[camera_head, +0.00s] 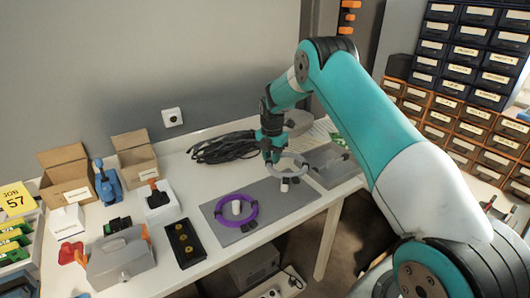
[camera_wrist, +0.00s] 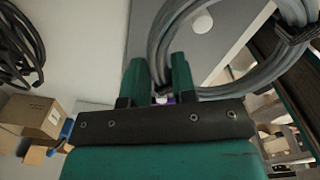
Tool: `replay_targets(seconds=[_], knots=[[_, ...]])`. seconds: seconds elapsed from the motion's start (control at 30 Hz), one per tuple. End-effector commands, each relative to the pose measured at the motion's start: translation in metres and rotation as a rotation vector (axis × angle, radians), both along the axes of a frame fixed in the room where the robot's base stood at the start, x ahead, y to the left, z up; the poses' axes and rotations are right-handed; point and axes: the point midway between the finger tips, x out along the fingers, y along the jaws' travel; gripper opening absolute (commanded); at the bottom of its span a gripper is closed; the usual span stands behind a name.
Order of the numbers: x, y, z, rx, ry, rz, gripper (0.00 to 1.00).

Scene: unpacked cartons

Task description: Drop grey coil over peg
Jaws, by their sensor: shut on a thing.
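My gripper (camera_head: 272,157) is shut on the near-left side of the grey coil (camera_head: 294,162) and holds it above the grey board (camera_head: 281,205). In the wrist view the fingers (camera_wrist: 160,80) pinch the strands of the grey coil (camera_wrist: 268,78). A pale peg (camera_head: 285,184) stands on the board below the coil. A pale round top, probably this peg (camera_wrist: 202,22), shows through the coil's opening in the wrist view; the height gap is hard to judge. A purple coil (camera_head: 251,217) lies around another pale peg (camera_head: 236,207) on the left of the board.
A black tray (camera_head: 184,243), a grey case (camera_head: 121,262) and open cartons (camera_head: 66,176) are on the left. Drawer cabinets (camera_head: 465,60) stand at right.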

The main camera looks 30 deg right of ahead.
Motion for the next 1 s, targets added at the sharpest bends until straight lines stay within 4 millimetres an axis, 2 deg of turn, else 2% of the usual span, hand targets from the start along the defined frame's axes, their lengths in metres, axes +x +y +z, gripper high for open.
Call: replay_targets(seconds=[0.27, 0.6, 1.0], knots=[[0.002, 0.008, -0.016, 0.000, 0.001, 0.009, 0.00], [0.002, 0.006, -0.049, 0.000, 0.000, 0.007, 0.00], [0.000, 0.004, -0.045, -0.001, 0.002, 0.006, 0.00]])
